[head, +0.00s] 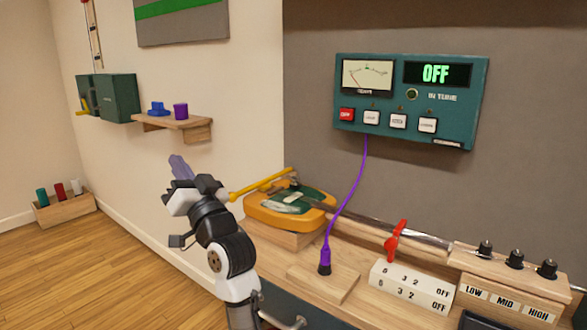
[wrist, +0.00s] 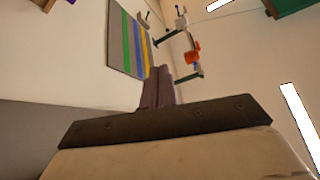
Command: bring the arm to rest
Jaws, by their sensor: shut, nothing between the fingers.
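My gripper (head: 181,168) is raised at the left of the bench in the head view, its fingers together and pointing up. In the wrist view the shut fingers (wrist: 158,92) show at the centre with nothing between them. My gripper is in free air, apart from the bench and the wall shelf. My arm rises from the bottom of the head view in front of the bench's left end.
The wooden bench (head: 345,290) holds an orange device (head: 290,207), a purple plug (head: 325,258), a red lever (head: 395,241) and several black knobs. A teal panel (head: 411,100) above reads OFF. A wall shelf (head: 175,127) holds blue and purple pieces. The floor at left is mostly clear.

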